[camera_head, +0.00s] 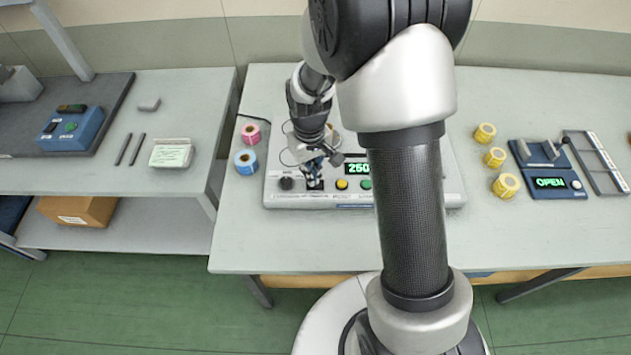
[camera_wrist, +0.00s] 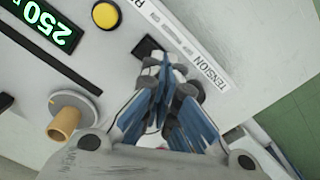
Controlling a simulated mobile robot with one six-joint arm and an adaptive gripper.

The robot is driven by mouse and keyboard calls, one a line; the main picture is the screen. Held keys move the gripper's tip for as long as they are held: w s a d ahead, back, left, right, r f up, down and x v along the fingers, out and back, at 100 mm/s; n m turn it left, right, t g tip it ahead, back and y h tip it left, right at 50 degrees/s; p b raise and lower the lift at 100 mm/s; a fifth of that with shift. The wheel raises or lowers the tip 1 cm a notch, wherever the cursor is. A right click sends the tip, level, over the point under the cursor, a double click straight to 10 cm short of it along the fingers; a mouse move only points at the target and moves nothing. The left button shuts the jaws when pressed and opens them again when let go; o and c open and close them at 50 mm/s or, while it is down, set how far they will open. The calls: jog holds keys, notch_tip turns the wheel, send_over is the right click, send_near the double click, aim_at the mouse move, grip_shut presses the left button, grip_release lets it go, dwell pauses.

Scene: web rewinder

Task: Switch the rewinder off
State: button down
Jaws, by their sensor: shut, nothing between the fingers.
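The rewinder (camera_head: 420,195) is a light grey machine on the table. Its front panel has a green display (camera_head: 358,169) reading 250, which also shows in the wrist view (camera_wrist: 40,22). Beside the display are a yellow button (camera_head: 342,184) and a green button (camera_head: 365,184). A black switch (camera_wrist: 147,47) lies just beyond my fingertips in the wrist view. My gripper (camera_head: 315,170) is shut and empty, low over the panel by the switch; the fingers (camera_wrist: 168,78) partly hide the panel. I cannot tell whether they touch the switch or which way it is set.
Pink (camera_head: 251,133) and blue (camera_head: 246,161) rolls stand left of the rewinder. Yellow rolls (camera_head: 506,185) and a blue device (camera_head: 548,182) reading OPEN are at right. A tan-topped post (camera_wrist: 66,122) rises near my gripper. A left bench (camera_head: 190,120) stands beyond a gap.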

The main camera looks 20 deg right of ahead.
jog(key=shift+f+b, duration=0.75)
jog(key=shift+f, duration=0.4)
dwell(0.5)
jog(key=shift+r, duration=0.1)
jog(key=shift+r+p, duration=2.8)
jog(key=shift+r, duration=0.7)
